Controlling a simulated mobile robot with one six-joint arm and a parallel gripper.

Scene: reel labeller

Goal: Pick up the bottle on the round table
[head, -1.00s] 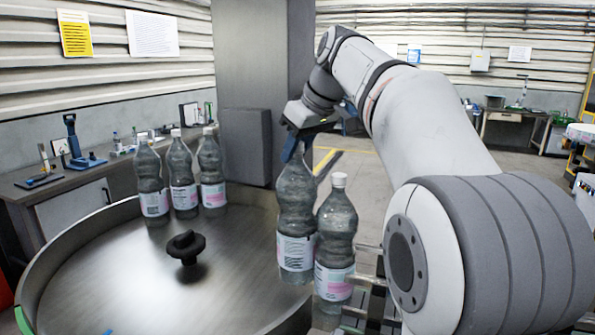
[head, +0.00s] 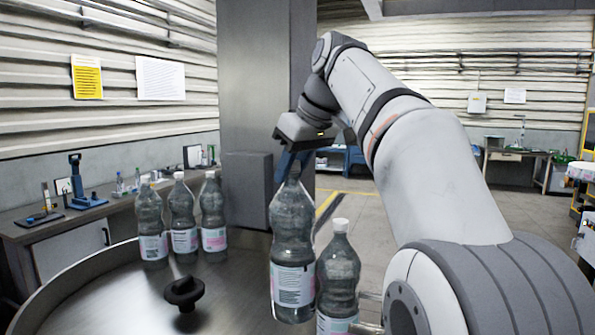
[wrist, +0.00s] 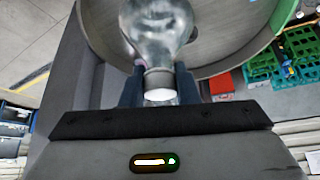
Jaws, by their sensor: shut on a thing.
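My gripper (head: 292,160) is shut on the neck of a clear plastic bottle (head: 292,235) with a white and pink label. The bottle hangs upright below the fingers at the right side of the round metal table (head: 110,300). In the wrist view, its clear body (wrist: 158,25) and white cap (wrist: 160,95) show between the two fingers (wrist: 160,88). Whether its base is clear of the surface is hard to tell. Three similar bottles (head: 183,215) stand together at the table's far side.
Another bottle (head: 338,270) with a white cap stands just right of the held one, close to it. A black knob (head: 184,290) sits mid-table. A grey column (head: 258,90) rises behind. A workbench (head: 75,215) with tools runs along the left wall. Green crates (wrist: 275,60) show in the wrist view.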

